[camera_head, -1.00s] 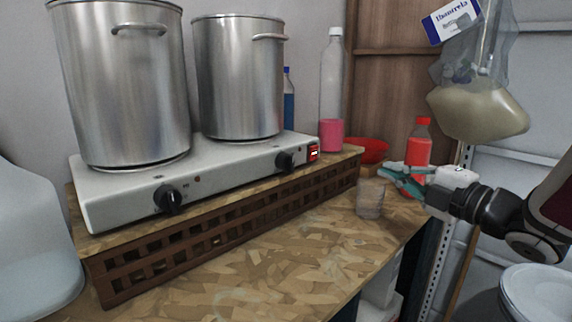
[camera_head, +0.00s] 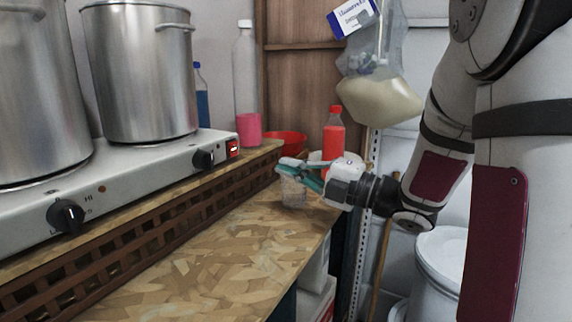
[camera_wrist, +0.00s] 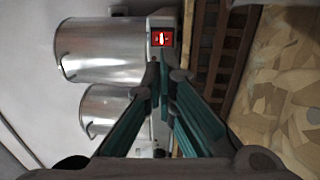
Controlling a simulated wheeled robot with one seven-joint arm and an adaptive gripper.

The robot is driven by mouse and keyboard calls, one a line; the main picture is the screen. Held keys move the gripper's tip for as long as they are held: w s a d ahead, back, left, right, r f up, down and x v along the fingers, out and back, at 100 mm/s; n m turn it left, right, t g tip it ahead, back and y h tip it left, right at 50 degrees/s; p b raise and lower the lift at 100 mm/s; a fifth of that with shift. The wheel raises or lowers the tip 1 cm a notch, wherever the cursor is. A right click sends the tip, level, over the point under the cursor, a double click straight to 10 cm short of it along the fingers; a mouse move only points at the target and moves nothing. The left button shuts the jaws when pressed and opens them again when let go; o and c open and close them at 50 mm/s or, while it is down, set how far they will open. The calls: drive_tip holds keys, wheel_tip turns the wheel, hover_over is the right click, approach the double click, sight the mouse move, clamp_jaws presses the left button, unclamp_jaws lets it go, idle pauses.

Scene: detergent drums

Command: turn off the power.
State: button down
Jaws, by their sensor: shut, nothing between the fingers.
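A red rocker power switch (camera_head: 233,148) sits at the right end of the front of a white two-burner hot plate (camera_head: 150,168). In the wrist view the switch (camera_wrist: 161,38) shows just beyond my fingertips, near the top middle. My gripper (camera_head: 284,164) is shut and empty, to the right of the switch in the head view, with its fingers pointing left. In the wrist view its teal fingers (camera_wrist: 160,75) come together below the switch, and I see no contact. Two black knobs, the near one (camera_head: 66,216) and the far one (camera_head: 203,159), are on the hot plate's front.
Two steel pots, the near one (camera_head: 40,100) and the far one (camera_head: 140,70), stand on the hot plate. The front worktop (camera_head: 215,245) is clear.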

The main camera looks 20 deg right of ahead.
sight(235, 148)
drive_tip(key=x, duration=1.1)
drive_tip(key=shift+w+a, duration=0.1)
drive_tip(key=shift+w, duration=0.05)
drive_tip(key=shift+w, duration=0.1)
